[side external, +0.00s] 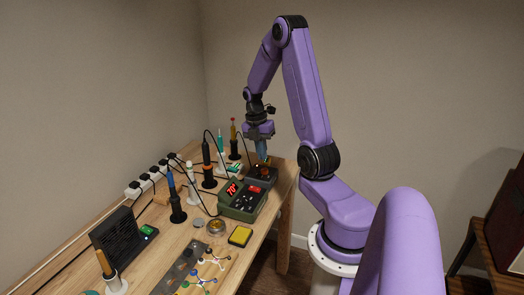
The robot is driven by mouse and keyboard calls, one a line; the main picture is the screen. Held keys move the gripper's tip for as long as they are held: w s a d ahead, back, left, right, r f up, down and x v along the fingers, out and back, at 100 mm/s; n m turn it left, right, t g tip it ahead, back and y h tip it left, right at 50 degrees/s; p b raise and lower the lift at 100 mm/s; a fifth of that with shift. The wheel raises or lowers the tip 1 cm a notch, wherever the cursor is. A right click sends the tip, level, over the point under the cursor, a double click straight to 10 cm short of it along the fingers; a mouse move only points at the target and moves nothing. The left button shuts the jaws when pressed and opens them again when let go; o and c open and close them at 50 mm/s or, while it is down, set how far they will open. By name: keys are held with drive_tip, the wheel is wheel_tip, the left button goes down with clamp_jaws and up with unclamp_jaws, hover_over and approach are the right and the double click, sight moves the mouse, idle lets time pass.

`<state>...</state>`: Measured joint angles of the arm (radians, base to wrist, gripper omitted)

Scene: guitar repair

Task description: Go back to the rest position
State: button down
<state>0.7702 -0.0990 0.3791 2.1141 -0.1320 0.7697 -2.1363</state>
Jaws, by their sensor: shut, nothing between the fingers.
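My gripper (262,153) points down over the far right end of the wooden workbench (145,215). It is shut and holds nothing. Its blue-grey fingertips are close above a small dark box (263,175) on the bench. I cannot tell from this view whether they touch it. My purple arm arches up and over from its base at the right of the bench.
Left of my gripper stand several upright soldering irons, one of them black and orange (207,165). A green station (242,203) with a red display sits nearer. A yellow sponge (240,236), a power strip (152,180) and a black fan box (118,240) are also there. Cables loop between them.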

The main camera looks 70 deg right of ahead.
drive_tip(key=w+a+r+m+t, duration=0.1)
drive_tip(key=a+r, duration=0.2)
drive_tip(key=a, duration=0.8)
drive_tip(key=w+a+r+m, duration=0.1)
drive_tip(key=a+r, duration=0.2)
drive_tip(key=a, duration=0.8)
drive_tip(key=s+a+r+m, duration=0.2)
drive_tip(key=s+a+m, duration=0.1)
drive_tip(key=s+a, duration=0.9)
drive_tip(key=s, duration=0.5)
drive_tip(key=shift+a+r+t, duration=0.15)
drive_tip(key=shift+r+t, duration=0.1)
drive_tip(key=shift+t, duration=0.15)
drive_tip(key=c, duration=1.8)
unclamp_jaws()
